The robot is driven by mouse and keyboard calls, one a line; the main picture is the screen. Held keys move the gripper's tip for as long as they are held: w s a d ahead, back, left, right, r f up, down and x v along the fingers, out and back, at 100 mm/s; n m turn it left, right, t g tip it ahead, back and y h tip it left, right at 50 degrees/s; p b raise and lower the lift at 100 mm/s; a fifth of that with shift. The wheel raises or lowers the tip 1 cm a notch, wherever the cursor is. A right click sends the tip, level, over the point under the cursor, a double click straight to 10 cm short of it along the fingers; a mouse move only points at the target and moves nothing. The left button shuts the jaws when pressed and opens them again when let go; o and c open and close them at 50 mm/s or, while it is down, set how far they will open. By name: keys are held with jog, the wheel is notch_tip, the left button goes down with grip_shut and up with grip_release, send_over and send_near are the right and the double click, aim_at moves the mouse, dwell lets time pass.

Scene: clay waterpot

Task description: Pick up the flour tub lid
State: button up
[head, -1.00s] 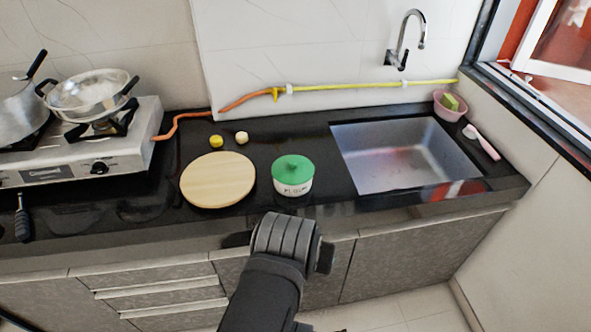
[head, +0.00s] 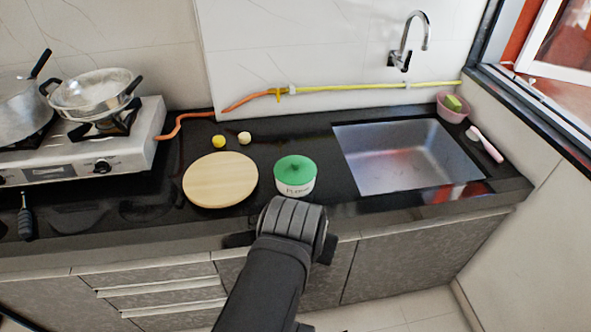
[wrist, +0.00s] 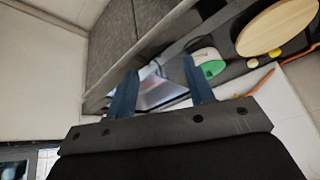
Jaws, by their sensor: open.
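The flour tub (head: 294,188) is white with lettering on its side and stands on the black counter. Its green lid (head: 295,168), with a small knob on top, sits on the tub. In the wrist view the green lid (wrist: 211,68) and white tub (wrist: 201,55) show beyond the fingers, near the right finger. My gripper (wrist: 160,78) is open, with two blue fingers apart and nothing between them. It is some distance from the lid. In the head view the arm hides the gripper's fingers.
A round wooden board (head: 220,180) lies left of the tub, with a yellow piece (head: 218,142) and a pale piece (head: 244,138) behind it. The sink (head: 405,158) is to the right. A stove (head: 85,150) with pots stands at the left. A hose (head: 350,87) runs along the wall.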

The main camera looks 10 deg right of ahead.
jog(key=w+d+r+m+y, duration=0.1)
jog(key=w+r+m, duration=0.15)
jog(key=w, duration=0.25)
jog(key=w+d+r+m, duration=0.1)
jog(key=w+r+m, duration=0.1)
jog(key=w+m, duration=0.2)
jog(key=m+g+y, duration=0.1)
jog(key=m+g, duration=0.4)
jog(key=m, duration=1)
send_over(295, 163)
jog(key=shift+n, duration=0.25)
jog(key=f, duration=1.2)
jog(key=shift+w, duration=0.35)
jog(key=shift+s+f, duration=0.15)
jog(key=shift+f, duration=1.15)
jog(key=shift+s+f, duration=0.1)
jog(key=shift+f, duration=1.2)
grip_shut()
jog(key=shift+r, duration=0.1)
